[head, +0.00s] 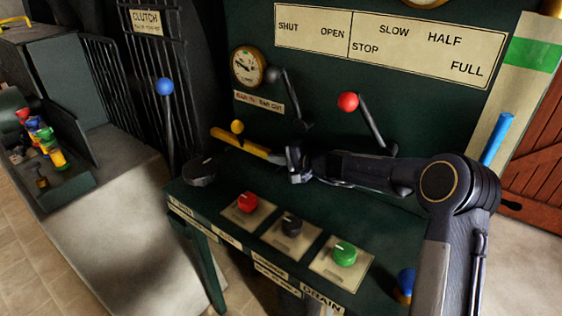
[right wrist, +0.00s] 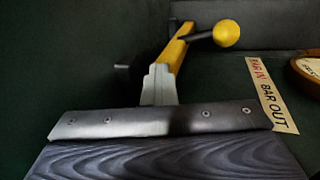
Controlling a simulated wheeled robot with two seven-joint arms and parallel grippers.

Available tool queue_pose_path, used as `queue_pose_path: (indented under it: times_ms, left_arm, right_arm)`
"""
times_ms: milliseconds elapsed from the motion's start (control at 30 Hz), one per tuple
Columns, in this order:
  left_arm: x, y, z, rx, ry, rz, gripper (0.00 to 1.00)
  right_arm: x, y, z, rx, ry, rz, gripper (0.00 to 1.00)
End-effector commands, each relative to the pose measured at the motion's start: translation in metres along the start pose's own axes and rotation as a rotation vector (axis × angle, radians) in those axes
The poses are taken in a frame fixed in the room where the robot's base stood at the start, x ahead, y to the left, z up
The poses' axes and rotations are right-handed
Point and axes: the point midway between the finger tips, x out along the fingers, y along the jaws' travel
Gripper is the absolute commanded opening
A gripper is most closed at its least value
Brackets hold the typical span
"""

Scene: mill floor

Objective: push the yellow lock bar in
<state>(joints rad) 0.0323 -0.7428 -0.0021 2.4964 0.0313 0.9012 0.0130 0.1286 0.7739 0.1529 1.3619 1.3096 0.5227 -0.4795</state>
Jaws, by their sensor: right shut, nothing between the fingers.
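The yellow lock bar (head: 240,143) runs along the foot of the dark green panel, with a yellow ball knob (head: 237,127) standing up from it. The bar (right wrist: 177,50) and the knob (right wrist: 227,34) also show in the right wrist view. My right gripper (head: 289,157) is shut and empty at the bar's right end in the head view. In the right wrist view its closed fingertips (right wrist: 161,72) overlap the near end of the bar; I cannot tell whether they touch it. My left gripper is not in view.
A BAR IN / BAR OUT label (head: 258,103) and a round gauge (head: 248,66) are above the bar. A black-knobbed lever (head: 285,95) and a red-knobbed lever (head: 360,115) stand near my right arm. Red (head: 247,203), black (head: 291,225) and green (head: 344,253) dials are in front.

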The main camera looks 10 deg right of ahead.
Motion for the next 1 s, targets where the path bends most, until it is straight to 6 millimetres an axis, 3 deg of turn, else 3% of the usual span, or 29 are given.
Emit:
queue_pose_path:
  times_ms: [167, 333, 500, 800, 1000]
  left_arm:
    - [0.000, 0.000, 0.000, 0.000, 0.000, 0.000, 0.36]
    - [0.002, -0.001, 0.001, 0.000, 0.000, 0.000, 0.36]
    - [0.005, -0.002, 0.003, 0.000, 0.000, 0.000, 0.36]
    - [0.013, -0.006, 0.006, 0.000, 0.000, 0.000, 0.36]
    - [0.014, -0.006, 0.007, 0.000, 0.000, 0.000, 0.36]
  right_arm:
    - [-0.001, -0.003, 0.000, 0.000, 0.002, -0.005, 0.00]
    - [-0.018, -0.002, -0.001, -0.001, 0.005, -0.005, 0.00]
    - [-0.057, -0.001, -0.001, -0.002, 0.007, -0.003, 0.00]
    - [-0.126, 0.023, -0.001, 0.000, 0.006, -0.002, 0.00]
    - [-0.156, 0.033, -0.001, -0.001, 0.005, -0.002, 0.00]
